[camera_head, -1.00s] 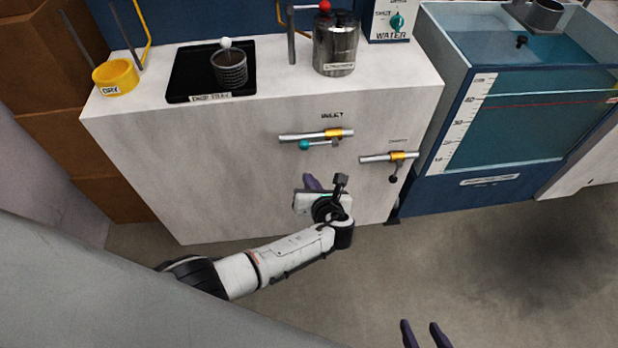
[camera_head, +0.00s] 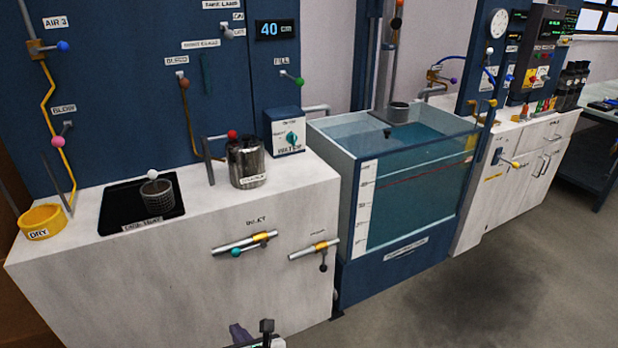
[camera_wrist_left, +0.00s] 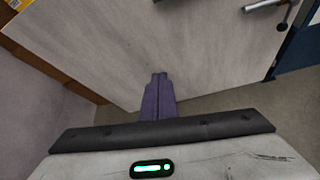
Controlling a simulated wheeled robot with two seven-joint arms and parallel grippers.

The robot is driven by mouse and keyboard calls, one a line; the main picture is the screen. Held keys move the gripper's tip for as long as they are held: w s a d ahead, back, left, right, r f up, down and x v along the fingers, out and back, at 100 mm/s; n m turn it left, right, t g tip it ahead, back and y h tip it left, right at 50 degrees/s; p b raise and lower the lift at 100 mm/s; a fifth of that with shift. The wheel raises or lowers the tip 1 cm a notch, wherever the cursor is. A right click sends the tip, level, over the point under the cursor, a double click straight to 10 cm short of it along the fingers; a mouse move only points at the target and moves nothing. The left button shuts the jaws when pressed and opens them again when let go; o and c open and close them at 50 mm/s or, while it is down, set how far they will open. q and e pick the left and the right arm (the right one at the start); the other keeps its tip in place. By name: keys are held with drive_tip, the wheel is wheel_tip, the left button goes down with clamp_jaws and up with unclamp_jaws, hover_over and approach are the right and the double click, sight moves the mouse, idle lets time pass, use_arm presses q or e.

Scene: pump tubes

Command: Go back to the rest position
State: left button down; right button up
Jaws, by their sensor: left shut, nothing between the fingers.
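My left gripper (camera_head: 238,334) shows at the bottom edge of the head view, low in front of the white cabinet (camera_head: 120,290). In the left wrist view its purple fingers (camera_wrist_left: 158,82) are together with nothing between them, and they point toward the cabinet front and the floor. The gripper is apart from the inlet pipe (camera_head: 228,247) above it. My right gripper is not in view now.
A water tank (camera_head: 400,255) stands right of the cabinet. The cabinet top holds a yellow DRY ring (camera_head: 42,222), a black drip tray (camera_head: 112,212) with a mesh basket (camera_head: 158,196), and a metal canister (camera_head: 246,163). Open floor (camera_head: 470,310) lies at lower right.

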use_arm(q)
drive_tip(key=s+a+r+y, duration=0.1)
drive_tip(key=a+r+y, duration=0.15)
drive_tip(key=a, duration=1.25)
drive_tip(key=s+a+r+y, duration=0.15)
drive_tip(key=a+r, duration=0.25)
drive_tip(key=a, duration=1)
drive_tip(key=s+a+r+y, duration=0.1)
drive_tip(key=a+r+y, duration=0.2)
drive_tip(key=a, duration=1.2)
drive_tip(key=s+d+f+n+g+h, duration=0.3)
drive_tip(key=s+d+f+n+h, duration=0.6)
drive_tip(key=s+d+f+n, duration=0.6)
drive_tip(key=s+d+r+n+h, duration=0.25)
drive_tip(key=s+d+n, duration=0.25)
drive_tip(key=d, duration=0.4)
drive_tip(key=s+d+r+n+h, duration=0.2)
drive_tip(key=s+d+n+h, duration=0.2)
drive_tip(key=d+n, duration=0.3)
drive_tip(key=d+n+t, duration=0.1)
drive_tip(key=d+n, duration=0.2)
drive_tip(key=d, duration=1)
drive_tip(key=shift+w+d+f+t+h, duration=0.2)
drive_tip(key=shift+d+t+h, duration=0.1)
drive_tip(key=shift+h, duration=0.15)
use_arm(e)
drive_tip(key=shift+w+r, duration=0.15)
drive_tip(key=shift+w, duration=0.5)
